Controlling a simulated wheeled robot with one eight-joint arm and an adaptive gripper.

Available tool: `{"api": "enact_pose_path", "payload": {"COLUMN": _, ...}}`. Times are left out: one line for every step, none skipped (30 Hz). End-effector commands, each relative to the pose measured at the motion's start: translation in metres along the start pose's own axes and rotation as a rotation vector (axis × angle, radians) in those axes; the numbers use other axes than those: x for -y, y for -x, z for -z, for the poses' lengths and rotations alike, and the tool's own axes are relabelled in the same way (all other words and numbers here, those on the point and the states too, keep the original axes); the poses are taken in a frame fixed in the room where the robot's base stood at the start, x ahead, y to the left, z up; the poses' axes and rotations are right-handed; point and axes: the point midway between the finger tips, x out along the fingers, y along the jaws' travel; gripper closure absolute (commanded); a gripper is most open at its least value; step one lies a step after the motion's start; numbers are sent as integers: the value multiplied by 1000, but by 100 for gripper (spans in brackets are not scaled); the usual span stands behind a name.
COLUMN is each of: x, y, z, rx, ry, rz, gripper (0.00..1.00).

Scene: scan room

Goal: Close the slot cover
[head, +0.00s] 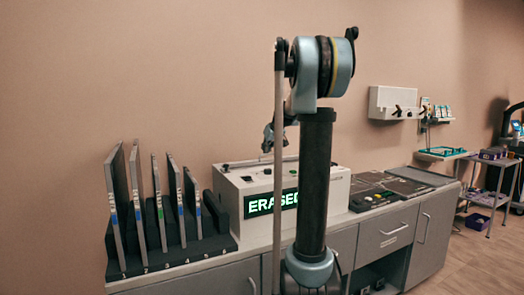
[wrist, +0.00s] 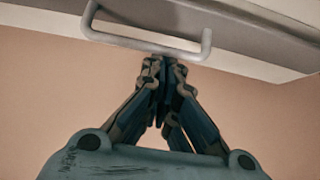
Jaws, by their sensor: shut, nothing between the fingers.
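The white machine (head: 228,192) stands on the counter, with a lit green "ERASED" display (head: 258,204) on its front. My arm hides part of its front and top. I cannot make out clearly whether a slot cover on it is open or shut. My gripper (head: 268,140) is above the machine's top, partly hidden by my arm. In the wrist view my gripper (wrist: 162,62) is shut and empty, its fingertips together close to a grey bar handle (wrist: 140,40) on a pale panel. I cannot tell whether they touch the handle.
A black rack (head: 190,252) with several numbered upright plates stands left of the machine. Dark flat panels (head: 385,187) lie on the counter to the right. A white wall box (head: 392,102) and a small cart (head: 490,175) are farther right.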

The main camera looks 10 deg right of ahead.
Motion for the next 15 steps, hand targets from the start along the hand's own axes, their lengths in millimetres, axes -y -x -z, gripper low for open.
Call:
{"api": "enact_pose_path", "payload": {"x": 0, "y": 5, "z": -6, "rx": 0, "ry": -1, "rz": -1, "gripper": 100}}
{"api": "enact_pose_path", "payload": {"x": 0, "y": 8, "z": -8, "rx": 0, "ry": 0, "rz": -1, "gripper": 100}}
{"api": "enact_pose_path", "payload": {"x": 0, "y": 10, "z": -11, "rx": 0, "ry": 0, "rz": -1, "gripper": 100}}
{"api": "enact_pose_path", "payload": {"x": 0, "y": 12, "z": -13, "rx": 0, "ry": 0, "rz": -1, "gripper": 100}}
{"api": "enact_pose_path", "payload": {"x": 0, "y": 14, "z": -15, "rx": 0, "ry": 0, "rz": -1, "gripper": 100}}
{"api": "enact_pose_path", "payload": {"x": 1, "y": 15, "z": -16, "rx": 0, "ry": 1, "rz": 0, "gripper": 100}}
{"api": "enact_pose_path", "payload": {"x": 1, "y": 16, "z": -17, "rx": 0, "ry": 1, "rz": 1, "gripper": 100}}
{"api": "enact_pose_path", "payload": {"x": 1, "y": 16, "z": -18, "rx": 0, "ry": 1, "rz": 1, "gripper": 100}}
{"api": "enact_pose_path", "payload": {"x": 1, "y": 16, "z": -18, "rx": 0, "ry": 1, "rz": 1, "gripper": 100}}
{"api": "enact_pose_path", "payload": {"x": 2, "y": 17, "z": -19, "rx": 1, "ry": 1, "rz": 1, "gripper": 100}}
{"api": "enact_pose_path", "payload": {"x": 2, "y": 17, "z": -19, "rx": 1, "ry": 1, "rz": 2, "gripper": 100}}
{"api": "enact_pose_path", "payload": {"x": 2, "y": 17, "z": -19, "rx": 2, "ry": 2, "rz": 2, "gripper": 100}}
{"api": "enact_pose_path", "payload": {"x": 2, "y": 17, "z": -19, "rx": 2, "ry": 2, "rz": 2, "gripper": 100}}
{"api": "enact_pose_path", "payload": {"x": 2, "y": 17, "z": -19, "rx": 2, "ry": 2, "rz": 2, "gripper": 100}}
{"api": "enact_pose_path", "payload": {"x": 2, "y": 17, "z": -20, "rx": 3, "ry": 2, "rz": 2, "gripper": 100}}
